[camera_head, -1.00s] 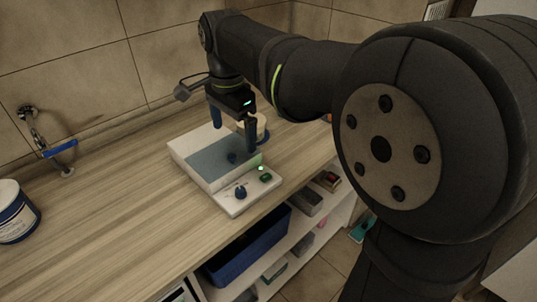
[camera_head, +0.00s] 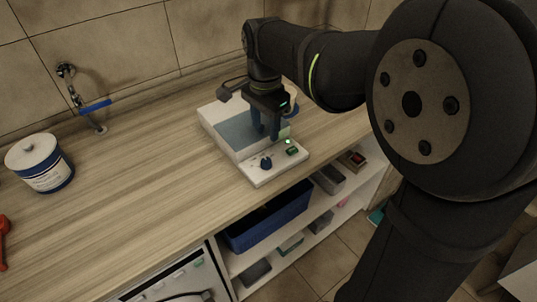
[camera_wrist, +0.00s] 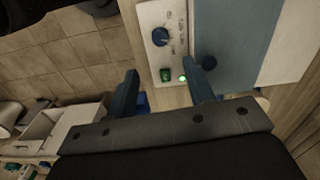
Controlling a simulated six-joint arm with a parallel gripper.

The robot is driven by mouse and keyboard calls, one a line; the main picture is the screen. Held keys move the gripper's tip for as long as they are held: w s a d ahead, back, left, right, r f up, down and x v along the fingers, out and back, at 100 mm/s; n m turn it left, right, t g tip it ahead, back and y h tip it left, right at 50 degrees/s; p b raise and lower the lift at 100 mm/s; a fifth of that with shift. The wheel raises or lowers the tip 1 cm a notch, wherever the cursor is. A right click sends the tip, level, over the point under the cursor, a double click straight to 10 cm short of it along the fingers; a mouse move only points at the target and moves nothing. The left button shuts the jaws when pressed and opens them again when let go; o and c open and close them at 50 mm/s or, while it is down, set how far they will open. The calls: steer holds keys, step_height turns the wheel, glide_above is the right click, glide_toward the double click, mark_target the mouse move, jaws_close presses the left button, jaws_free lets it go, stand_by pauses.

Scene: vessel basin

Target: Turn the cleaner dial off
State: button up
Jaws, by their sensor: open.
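The cleaner (camera_head: 222,117) is a white box with a grey-blue top, standing on the wooden counter. Its front panel (camera_head: 258,177) carries a dark blue dial (camera_head: 266,163), a green switch (camera_head: 292,151) and a lit green light (camera_head: 287,142). In the wrist view the dial (camera_wrist: 160,37) shows at the top with marks around it, and the green switch (camera_wrist: 167,75) is nearer. My gripper (camera_head: 267,136) is open and empty, pointing down above the cleaner, behind the dial. In the wrist view my blue fingers (camera_wrist: 162,88) are spread apart, clear of the dial.
A white and blue tub (camera_head: 40,163) stands on the counter at left. A wall tap with a blue handle (camera_head: 95,106) is behind. A blue bin (camera_head: 267,217) and small boxes sit on shelves below.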

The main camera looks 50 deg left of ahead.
mark_target(266, 161)
step_height(266, 161, down, 12)
steer(key=shift+r, duration=0.15)
steer(key=shift+c, duration=0.5)
steer(key=c, duration=0.9)
